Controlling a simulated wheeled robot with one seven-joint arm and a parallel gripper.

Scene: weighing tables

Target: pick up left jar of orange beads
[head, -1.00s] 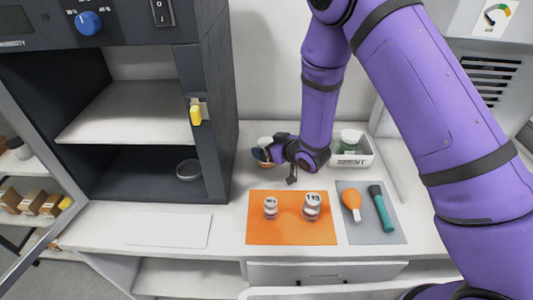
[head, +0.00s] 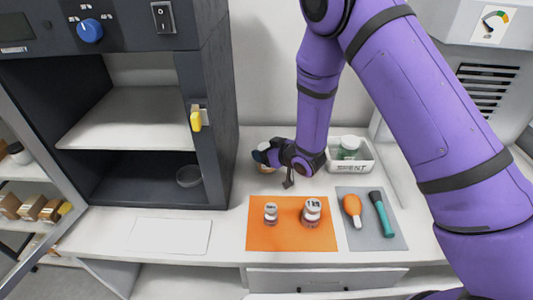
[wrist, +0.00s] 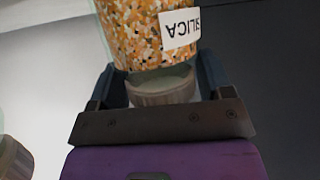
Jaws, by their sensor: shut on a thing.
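A clear jar of orange and white beads (wrist: 150,35) fills the top of the wrist view, with a label reading "SILICA" and a grey-beige lid (wrist: 162,88). My gripper (wrist: 158,68) has one finger on each side of this jar and is shut on it. In the head view my gripper (head: 267,157) is at the back of the counter, behind the orange mat. Only a small tan-orange part of the jar (head: 261,168) shows there; my gripper hides the rest. I cannot tell whether the jar touches the counter.
A white "SPENT" tray (head: 354,169) with a green jar (head: 349,148) stands right of my gripper. The orange mat (head: 290,240) holds two weights. A grey mat (head: 362,239) holds two tools. A dark cabinet (head: 218,130) stands left. A white sheet (head: 168,236) lies at front left.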

